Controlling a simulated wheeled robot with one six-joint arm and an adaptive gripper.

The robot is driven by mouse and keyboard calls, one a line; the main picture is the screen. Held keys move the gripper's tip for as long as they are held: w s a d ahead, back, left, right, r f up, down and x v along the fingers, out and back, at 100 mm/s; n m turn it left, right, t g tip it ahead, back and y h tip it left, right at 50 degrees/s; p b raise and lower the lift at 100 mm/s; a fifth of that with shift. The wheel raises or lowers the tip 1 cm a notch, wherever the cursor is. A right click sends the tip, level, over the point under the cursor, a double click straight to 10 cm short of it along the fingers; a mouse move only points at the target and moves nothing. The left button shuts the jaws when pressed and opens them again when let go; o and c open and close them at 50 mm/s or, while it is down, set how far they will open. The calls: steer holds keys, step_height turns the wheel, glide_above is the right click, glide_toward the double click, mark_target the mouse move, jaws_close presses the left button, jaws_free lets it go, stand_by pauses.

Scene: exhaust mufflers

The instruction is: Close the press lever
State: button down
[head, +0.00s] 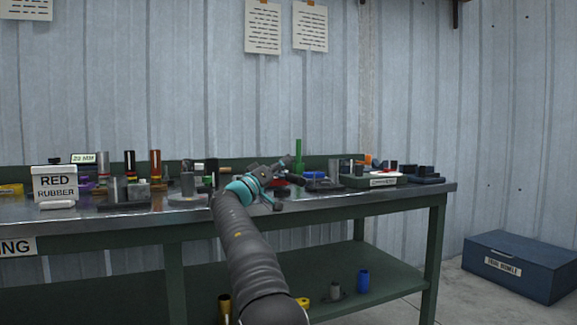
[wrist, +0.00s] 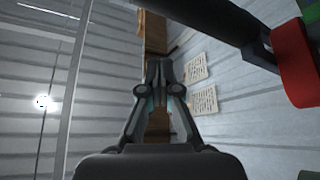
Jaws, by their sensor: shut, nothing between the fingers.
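My gripper (wrist: 165,68) is shut and empty in the wrist view, its fingertips together at the middle of the picture. A dark bar (wrist: 222,22) with a red block (wrist: 293,62) at its end crosses the upper right of the wrist view. It may be the press lever, but I cannot tell for sure. The fingers are apart from it in the picture. In the head view my gripper (head: 284,164) is above the workbench (head: 345,203), beside a green upright post (head: 298,152), perhaps part of the press. My arm hides much of that spot.
A white "RED RUBBER" box (head: 54,184) and several cylinders stand on the bench's left. A labelled tray (head: 375,181) and dark parts are at the right. A blue cylinder (head: 363,281) is on the lower shelf. A blue chest (head: 520,264) stands on the floor at right.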

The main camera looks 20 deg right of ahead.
steer(key=a+f+b, duration=0.1)
steer(key=a+f, duration=0.4)
steer(key=a, duration=0.4)
steer(key=s+d+f+n+y+p, duration=0.25)
steer(key=s+y, duration=0.35)
steer(key=s, duration=0.4)
steer(key=s+d+f+n+y+p, duration=0.1)
steer(key=s+d+f+n+y, duration=0.3)
steer(key=s, duration=0.7)
steer(key=s+a+f+y+p, duration=0.1)
steer(key=s+a+f+y, duration=0.3)
steer(key=s, duration=0.6)
steer(key=s+a+f+n+y+p, duration=0.1)
steer(key=s+a+f+y, duration=0.3)
steer(key=s+a+f, duration=0.2)
steer(key=s+a+f+g+y+p, duration=0.1)
steer(key=s+a+f+y, duration=0.3)
steer(key=s+f, duration=0.4)
steer(key=s+a+p, duration=0.1)
steer(key=s, duration=0.5)
steer(key=shift+s+a+f, duration=0.3)
steer(key=shift+s+a, duration=0.1)
